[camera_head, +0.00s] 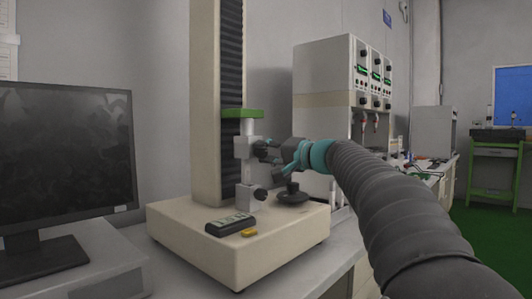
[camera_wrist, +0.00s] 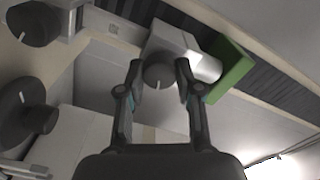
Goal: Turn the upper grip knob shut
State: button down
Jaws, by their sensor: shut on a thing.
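The upper grip (camera_head: 245,147) is a pale block under a green crossbar (camera_head: 242,113) on the testing machine's column. In the head view my gripper (camera_head: 268,151) reaches the upper grip from the right and mostly hides the knob. The lower grip (camera_head: 245,196) stands below, with its own dark knob (camera_head: 260,194). That lower knob is also at the wrist view's upper left (camera_wrist: 33,22).
On the machine's cream base (camera_head: 180,226) are a dark handset (camera_head: 230,224), a small yellow object (camera_head: 249,233) and a black round piece (camera_head: 292,195). A monitor (camera_head: 66,155) stands at left. A cabinet with dials (camera_head: 325,75) stands behind my arm.

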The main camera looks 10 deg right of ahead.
jog(key=m+p, duration=0.1)
jog(key=m, duration=0.4)
jog(key=shift+d+m, duration=0.1)
jog(key=shift+m, duration=0.2)
jog(key=shift+f+m+p, duration=0.15)
jog(key=shift+m+p, duration=0.75)
jog(key=shift+m, duration=0.9)
jog(key=c, duration=0.8)
grip_release()
jog(key=shift+o, duration=0.2)
jog(key=v, duration=1.2)
